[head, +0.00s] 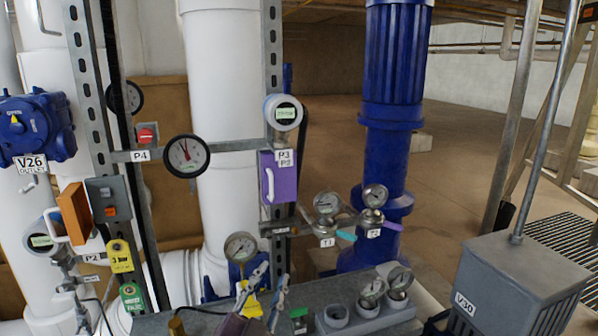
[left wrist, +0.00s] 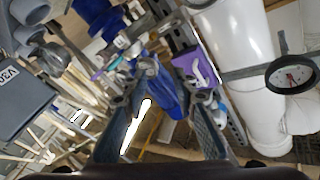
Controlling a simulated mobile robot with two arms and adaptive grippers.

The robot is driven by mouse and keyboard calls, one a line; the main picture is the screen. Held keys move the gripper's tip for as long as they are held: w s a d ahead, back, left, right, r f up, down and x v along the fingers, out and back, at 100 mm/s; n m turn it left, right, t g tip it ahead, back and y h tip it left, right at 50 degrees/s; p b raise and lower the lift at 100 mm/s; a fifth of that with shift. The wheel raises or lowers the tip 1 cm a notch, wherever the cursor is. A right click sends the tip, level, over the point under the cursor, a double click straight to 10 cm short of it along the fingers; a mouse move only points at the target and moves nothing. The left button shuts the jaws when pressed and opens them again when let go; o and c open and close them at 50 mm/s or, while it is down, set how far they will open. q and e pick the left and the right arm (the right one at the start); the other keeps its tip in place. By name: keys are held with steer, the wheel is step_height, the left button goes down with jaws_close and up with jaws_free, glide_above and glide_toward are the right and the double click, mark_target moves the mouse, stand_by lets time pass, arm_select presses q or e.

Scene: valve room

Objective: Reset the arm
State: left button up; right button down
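My left gripper (head: 268,275) is low in the middle of the head view, in front of the gauges and the grey bench. In the left wrist view its two fingers (left wrist: 165,75) stand apart with a gap between them. Nothing is held there; a blue column and bright strips show beyond the gap. My right gripper is not in view.
A purple box (head: 279,188) marked P3 hangs on the rail above my gripper. Gauges T1 (head: 327,205) and T2 (head: 374,197) are to its right. The grey bench (head: 408,326) is below, and box V30 (head: 500,290) stands right. Open floor lies behind.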

arm_select(q)
steer(key=s+a+f+n+g+y, duration=0.2)
steer(key=s+a+f+n+g, duration=0.25)
steer(key=f, duration=0.55)
steer(key=s+a+f+n+g+y, duration=0.1)
steer(key=s+a+f+g+y, duration=0.15)
steer(key=s+a+f, duration=0.65)
steer(key=s+a+f+n+g, duration=0.1)
steer(key=s+f+g, duration=0.35)
steer(key=s, duration=0.45)
steer(key=s+f+n+g, duration=0.1)
steer(key=s+f+g, duration=0.2)
steer(key=s+f, duration=0.5)
steer(key=s+f+g+b, duration=0.1)
steer(key=s+f+b, duration=0.15)
steer(key=f, duration=1.25)
steer(key=s+f+g+b, duration=0.1)
steer(key=f+b, duration=0.2)
steer(key=f, duration=1.2)
steer(key=s+a+f+b, duration=0.3)
steer(key=s+f, duration=1.4)
steer(key=f, duration=0.3)
steer(key=shift+s+a+m+g+b, duration=0.15)
steer(key=shift+m+g+b, duration=0.2)
steer(key=shift+g, duration=0.1)
